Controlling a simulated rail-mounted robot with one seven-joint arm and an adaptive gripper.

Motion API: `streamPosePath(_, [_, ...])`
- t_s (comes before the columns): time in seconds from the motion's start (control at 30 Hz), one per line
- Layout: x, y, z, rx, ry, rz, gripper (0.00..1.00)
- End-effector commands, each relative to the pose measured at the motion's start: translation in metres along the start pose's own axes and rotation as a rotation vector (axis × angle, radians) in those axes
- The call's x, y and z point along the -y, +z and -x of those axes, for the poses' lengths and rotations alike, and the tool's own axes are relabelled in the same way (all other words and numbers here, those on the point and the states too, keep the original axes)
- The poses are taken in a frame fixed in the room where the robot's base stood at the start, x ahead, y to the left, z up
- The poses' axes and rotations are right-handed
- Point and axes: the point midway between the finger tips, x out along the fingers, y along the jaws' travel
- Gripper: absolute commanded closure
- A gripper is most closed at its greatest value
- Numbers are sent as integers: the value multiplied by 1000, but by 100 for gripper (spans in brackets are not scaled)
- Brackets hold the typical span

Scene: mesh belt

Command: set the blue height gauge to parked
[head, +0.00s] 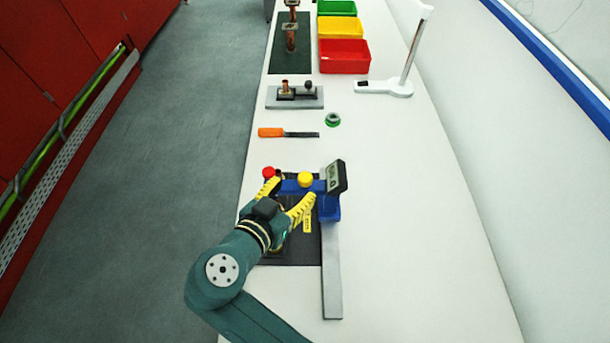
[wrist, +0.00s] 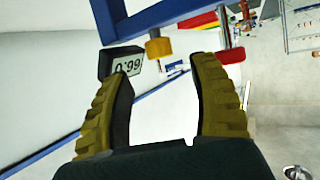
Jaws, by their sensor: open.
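The blue height gauge (head: 329,207) has a blue arm with a yellow knob (head: 305,180) and a red knob (head: 268,172). Its dark display (head: 337,178) is at the right end of the arm, by a grey column (head: 332,270). The wrist view shows the blue arm (wrist: 170,15), yellow knob (wrist: 158,47), red knob (wrist: 230,55) and display (wrist: 122,62), whose digits look upside down. My gripper (head: 293,190) is open and empty, its yellow fingers close to the blue arm. In the wrist view my gripper (wrist: 162,70) has the yellow knob just beyond its fingertips. Contact is unclear.
A dark base plate (head: 290,252) lies partly under my arm. Beyond the gauge are an orange-handled file (head: 272,132), a green ring (head: 332,120), a grey fixture (head: 312,101), a white stand (head: 398,88) and a red bin (head: 343,58). The white bench is clear on the right.

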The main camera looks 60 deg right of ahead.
Motion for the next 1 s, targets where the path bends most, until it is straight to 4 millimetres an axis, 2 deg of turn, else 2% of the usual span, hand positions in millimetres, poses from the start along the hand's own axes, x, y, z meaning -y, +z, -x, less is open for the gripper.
streamPosePath(0.1, [-1,-1,-29,1,4,0,40])
streamPosePath(0.3, [0,0,-59,1,2,-1,40])
streamPosePath(0.63, [0,0,-65,1,-1,-1,40])
streamPosePath(0.67, [0,0,-65,1,-1,-1,43])
streamPosePath(0.97, [0,0,-65,1,-1,0,100])
streamPosePath(1.0, [0,0,-65,1,-1,0,100])
